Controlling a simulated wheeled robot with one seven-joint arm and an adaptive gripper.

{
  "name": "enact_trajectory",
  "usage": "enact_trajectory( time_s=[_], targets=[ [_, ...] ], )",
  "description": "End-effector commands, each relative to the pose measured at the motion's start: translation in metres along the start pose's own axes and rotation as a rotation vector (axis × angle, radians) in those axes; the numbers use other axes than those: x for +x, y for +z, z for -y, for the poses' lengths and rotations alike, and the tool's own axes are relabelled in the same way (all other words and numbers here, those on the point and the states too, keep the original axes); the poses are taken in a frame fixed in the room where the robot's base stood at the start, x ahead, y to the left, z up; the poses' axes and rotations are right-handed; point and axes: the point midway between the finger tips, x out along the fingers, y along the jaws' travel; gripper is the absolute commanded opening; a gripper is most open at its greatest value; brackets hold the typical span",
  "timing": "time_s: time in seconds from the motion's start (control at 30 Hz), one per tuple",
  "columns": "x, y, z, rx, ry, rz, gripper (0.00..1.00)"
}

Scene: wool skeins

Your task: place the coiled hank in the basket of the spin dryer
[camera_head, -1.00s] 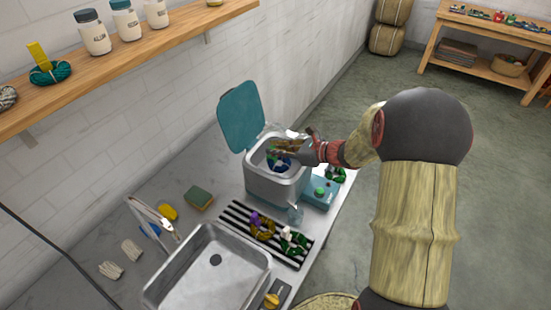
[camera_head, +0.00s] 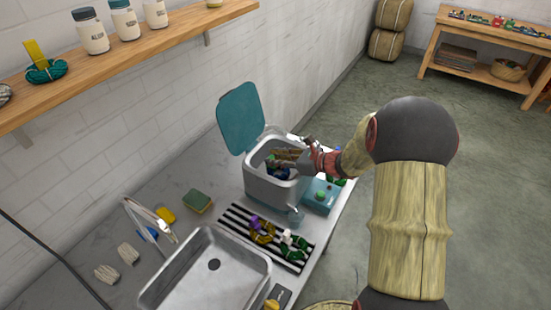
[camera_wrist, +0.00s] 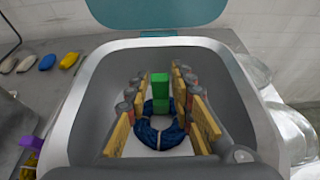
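Pale basket floor shows around the hank. Whether a finger touches it is hard to tell. The teal lid (camera_head: 241,118) stands open at the back.
A striped mat (camera_head: 236,218) with more hanks lies in front of the dryer, beside the sink (camera_head: 190,285). A shelf (camera_head: 130,62) hangs above.

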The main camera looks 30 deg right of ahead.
Motion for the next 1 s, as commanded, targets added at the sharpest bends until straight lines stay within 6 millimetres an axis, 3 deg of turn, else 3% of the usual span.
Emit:
enact_trajectory(
  time_s=[0.17,0.57,1.0],
  targets=[
    [0.000,0.000,0.000,0.000,0.000,0.000,0.36],
    [-0.005,0.004,0.001,0.000,-0.001,0.000,0.36],
    [-0.088,0.005,0.002,0.000,-0.004,0.000,0.36]
  ],
)
